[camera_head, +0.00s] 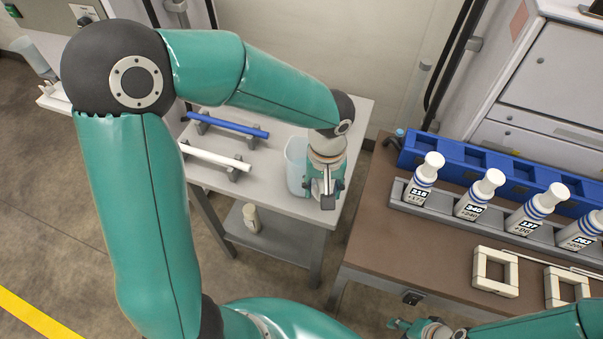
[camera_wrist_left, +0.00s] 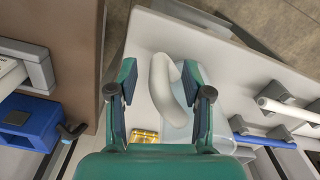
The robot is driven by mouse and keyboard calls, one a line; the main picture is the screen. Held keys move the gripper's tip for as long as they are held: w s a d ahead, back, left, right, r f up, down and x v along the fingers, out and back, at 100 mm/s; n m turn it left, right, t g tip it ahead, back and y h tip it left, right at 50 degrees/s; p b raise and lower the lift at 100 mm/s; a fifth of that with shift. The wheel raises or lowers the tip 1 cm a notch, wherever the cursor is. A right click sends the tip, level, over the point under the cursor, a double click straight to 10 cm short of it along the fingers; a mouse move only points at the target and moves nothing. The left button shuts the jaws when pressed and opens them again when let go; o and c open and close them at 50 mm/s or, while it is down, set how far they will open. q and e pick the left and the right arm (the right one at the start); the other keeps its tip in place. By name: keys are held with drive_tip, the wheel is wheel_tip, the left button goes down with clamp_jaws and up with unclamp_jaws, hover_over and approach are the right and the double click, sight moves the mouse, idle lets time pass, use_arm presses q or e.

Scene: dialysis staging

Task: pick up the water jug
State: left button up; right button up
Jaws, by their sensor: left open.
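The water jug (camera_head: 296,166) is a pale, translucent blue vessel on the light grey side table, partly hidden behind my left gripper. In the left wrist view its curved white handle (camera_wrist_left: 161,88) lies between the two fingers, with the clear body (camera_wrist_left: 222,100) to the right, partly behind the right finger. My left gripper (camera_head: 324,196) is open at the jug's right side; it also shows in the left wrist view (camera_wrist_left: 159,78), its fingers apart on either side of the handle. I cannot tell whether they touch it. My right gripper (camera_head: 405,326) is at the bottom edge, its jaws unclear.
A blue bar (camera_head: 228,125) and a white bar (camera_head: 215,157) lie on holders left of the jug. A white bottle (camera_head: 251,217) stands on the lower shelf. The brown table (camera_head: 385,245) at right bears labelled bottles (camera_head: 480,194), a blue rack (camera_head: 455,160) and square frames (camera_head: 495,272).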

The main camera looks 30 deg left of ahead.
use_arm(q)
drive_tip(key=shift+f, duration=0.4)
clamp_jaws()
drive_tip(key=shift+r, duration=0.2)
idle(0.3)
